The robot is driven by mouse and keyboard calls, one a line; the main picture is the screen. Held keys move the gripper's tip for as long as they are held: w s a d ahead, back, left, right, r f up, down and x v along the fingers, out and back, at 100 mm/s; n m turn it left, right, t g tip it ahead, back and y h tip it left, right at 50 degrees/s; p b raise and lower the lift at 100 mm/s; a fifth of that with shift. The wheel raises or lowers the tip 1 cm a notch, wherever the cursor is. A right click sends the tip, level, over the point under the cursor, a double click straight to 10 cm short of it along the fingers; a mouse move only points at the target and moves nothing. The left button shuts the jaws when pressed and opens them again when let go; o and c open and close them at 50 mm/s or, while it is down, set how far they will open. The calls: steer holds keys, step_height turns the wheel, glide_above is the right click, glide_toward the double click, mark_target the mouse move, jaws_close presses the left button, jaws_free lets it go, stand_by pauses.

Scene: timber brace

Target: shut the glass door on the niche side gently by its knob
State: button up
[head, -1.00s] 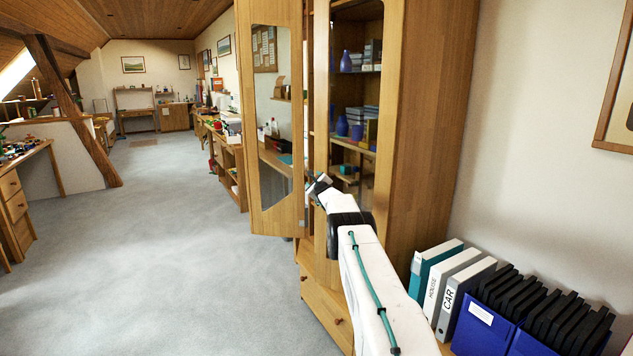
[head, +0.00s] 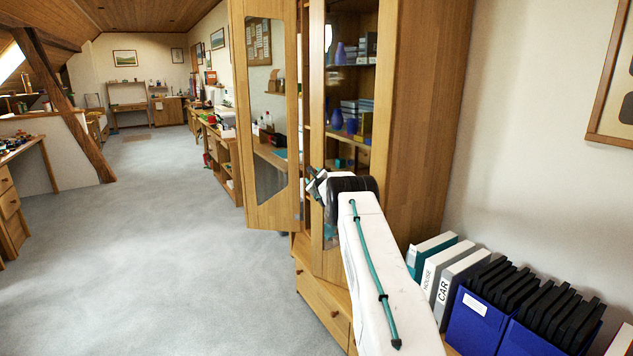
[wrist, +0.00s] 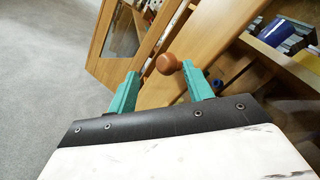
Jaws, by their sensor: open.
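The cabinet has two wood-framed glass doors. The left door (head: 240,150) stands wide open, swung out from the cabinet, and also shows in the wrist view (wrist: 98,50). The nearer right door (head: 317,120) has its glass in front of the shelves; how far ajar it is, I cannot tell. A round brown knob (wrist: 167,63) sits on a wooden stile close to my gripper. My gripper (wrist: 160,70) is open, its green fingers on either side of the knob near their tips; contact is unclear. In the head view my gripper (head: 317,186) is partly hidden by my wrist.
Shelves behind the glass hold blue vases (head: 338,118) and boxes. Binders (head: 455,280) and blue file boxes (head: 478,318) stand right of my arm. A drawer (head: 323,305) lies below the doors. Open grey carpet (head: 150,260) is on the left.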

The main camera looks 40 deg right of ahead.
steer(key=shift+v, duration=2.25)
steer(key=shift+d, duration=0.1)
steer(key=shift+c, duration=0.3)
